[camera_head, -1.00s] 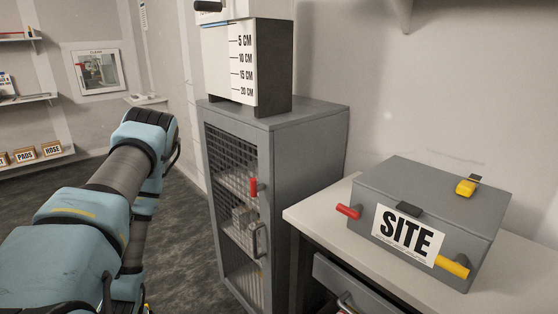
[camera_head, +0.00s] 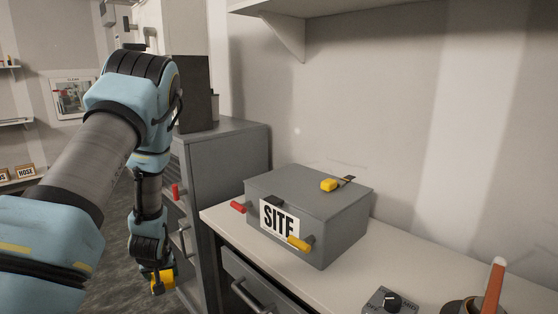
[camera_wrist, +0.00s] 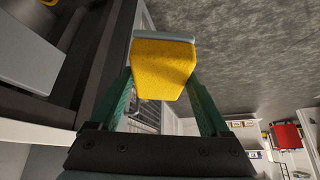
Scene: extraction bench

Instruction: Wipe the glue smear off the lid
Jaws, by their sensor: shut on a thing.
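My gripper (camera_wrist: 160,100) is shut on a yellow sponge (camera_wrist: 163,70) with a grey-blue layer along one edge. In the head view, the sponge (camera_head: 163,282) hangs low in front of the cabinet, left of the bench and apart from the box. A grey metal box (camera_head: 338,240) marked SITE stands on the bench with its flat lid (camera_head: 300,193) closed. A yellow piece (camera_head: 329,185) and a dark strip beside it lie on the lid's back part. I cannot make out a glue smear on the lid.
A grey cabinet (camera_head: 225,160) stands left of the bench (camera_head: 380,260). A knobbed device (camera_head: 390,302) and an orange-handled tool (camera_head: 494,287) are at right. A wall shelf (camera_head: 300,8) overhangs.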

